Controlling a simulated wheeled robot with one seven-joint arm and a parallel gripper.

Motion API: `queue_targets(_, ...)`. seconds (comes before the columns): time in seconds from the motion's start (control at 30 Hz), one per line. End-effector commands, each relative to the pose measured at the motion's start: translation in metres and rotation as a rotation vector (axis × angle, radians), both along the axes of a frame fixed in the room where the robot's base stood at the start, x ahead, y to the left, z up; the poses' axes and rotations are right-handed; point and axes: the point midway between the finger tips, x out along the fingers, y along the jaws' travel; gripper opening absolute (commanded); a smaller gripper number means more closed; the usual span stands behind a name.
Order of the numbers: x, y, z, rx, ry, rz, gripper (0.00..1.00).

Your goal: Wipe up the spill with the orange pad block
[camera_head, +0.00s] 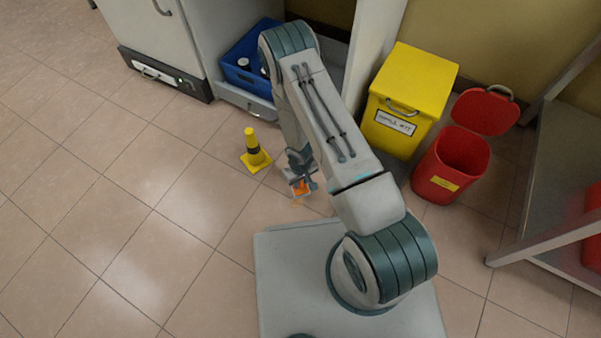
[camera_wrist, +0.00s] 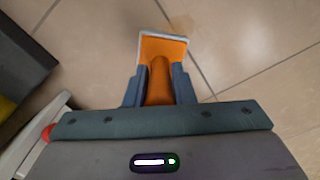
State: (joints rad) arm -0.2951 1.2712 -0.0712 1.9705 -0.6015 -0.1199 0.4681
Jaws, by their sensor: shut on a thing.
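My gripper (camera_head: 302,183) is low over the tiled floor, in front of my base in the head view. It is shut on the orange pad block (camera_head: 300,188). In the wrist view the orange pad block (camera_wrist: 162,50) sticks out beyond my gripper (camera_wrist: 159,88), with its handle between the two fingers and a pale edge around its wide end. A faint brownish patch, perhaps the spill (camera_wrist: 185,24), shows on the tiles beside the pad's far right corner. I cannot tell whether the pad touches the floor.
A yellow-and-black cone (camera_head: 254,152) stands left of my gripper. A yellow bin (camera_head: 408,90) and an open red bin (camera_head: 450,165) stand to the right. A blue crate (camera_head: 245,65) sits in a cabinet behind. The floor at left (camera_head: 120,200) is clear.

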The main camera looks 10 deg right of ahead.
Motion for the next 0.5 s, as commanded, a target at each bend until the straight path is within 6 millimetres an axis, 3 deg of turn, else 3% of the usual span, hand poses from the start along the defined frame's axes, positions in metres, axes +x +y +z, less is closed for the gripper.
queue_targets(0.3, 0.000, 0.000, 0.031, 0.000, -0.001, -0.003, 0.00)
queue_targets(0.5, 0.000, -0.001, 0.035, 0.000, 0.000, -0.001, 0.00)
